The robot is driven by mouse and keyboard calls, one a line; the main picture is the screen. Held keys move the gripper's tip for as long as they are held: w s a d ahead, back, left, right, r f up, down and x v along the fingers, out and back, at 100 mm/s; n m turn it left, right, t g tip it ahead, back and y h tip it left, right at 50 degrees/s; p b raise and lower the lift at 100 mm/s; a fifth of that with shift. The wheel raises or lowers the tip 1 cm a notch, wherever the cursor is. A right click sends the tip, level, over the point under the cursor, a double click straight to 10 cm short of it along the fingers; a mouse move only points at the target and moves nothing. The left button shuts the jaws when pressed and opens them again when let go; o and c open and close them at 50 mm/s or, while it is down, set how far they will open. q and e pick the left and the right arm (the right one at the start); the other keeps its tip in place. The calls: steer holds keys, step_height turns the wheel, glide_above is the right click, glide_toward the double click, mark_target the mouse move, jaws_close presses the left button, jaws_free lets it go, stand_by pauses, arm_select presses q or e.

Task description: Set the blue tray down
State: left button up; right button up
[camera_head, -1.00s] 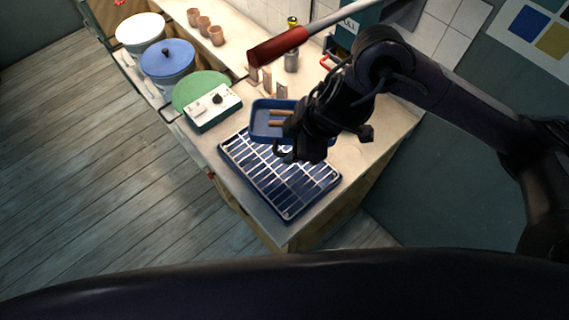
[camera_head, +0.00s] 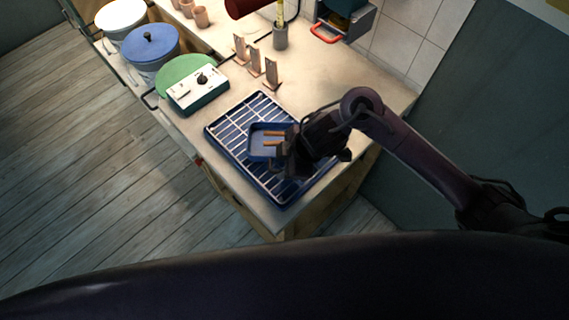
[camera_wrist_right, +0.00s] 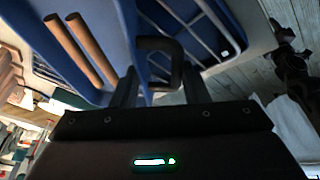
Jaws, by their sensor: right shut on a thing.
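The small blue tray (camera_head: 258,153) shows over the blue rack with pale bars (camera_head: 231,127) in the head view. Two brown sticks (camera_head: 273,138) lie in it. My right gripper (camera_head: 284,148) is shut on the tray's right side. In the right wrist view the tray (camera_wrist_right: 85,20) fills the upper left, with the sticks (camera_wrist_right: 92,48) inside and the gripper (camera_wrist_right: 158,85) at its edge. The rack (camera_wrist_right: 195,30) shows beyond. I cannot tell whether the tray touches the rack bars. My left gripper is not in view.
A control box with a dark knob (camera_head: 198,92) stands left of the rack. Several upright wooden pieces (camera_head: 255,62) stand behind it. A blue-lidded bucket (camera_head: 153,50) and a white-lidded one (camera_head: 121,20) are at the far left. Bare worktop (camera_head: 310,93) lies behind the rack.

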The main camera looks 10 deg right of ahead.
steer(key=shift+f, duration=0.35)
steer(key=shift+f, duration=0.15)
steer(key=o, duration=1.1)
steer(key=shift+o, duration=0.2)
steer(key=shift+r, duration=0.35)
steer(key=p+v, duration=0.3)
steer(key=v, duration=0.8)
steer(key=shift+d+r, duration=0.2)
steer(key=shift+r, duration=0.05)
steer(key=shift+s+a, duration=0.1)
steer(key=shift+s, duration=0.05)
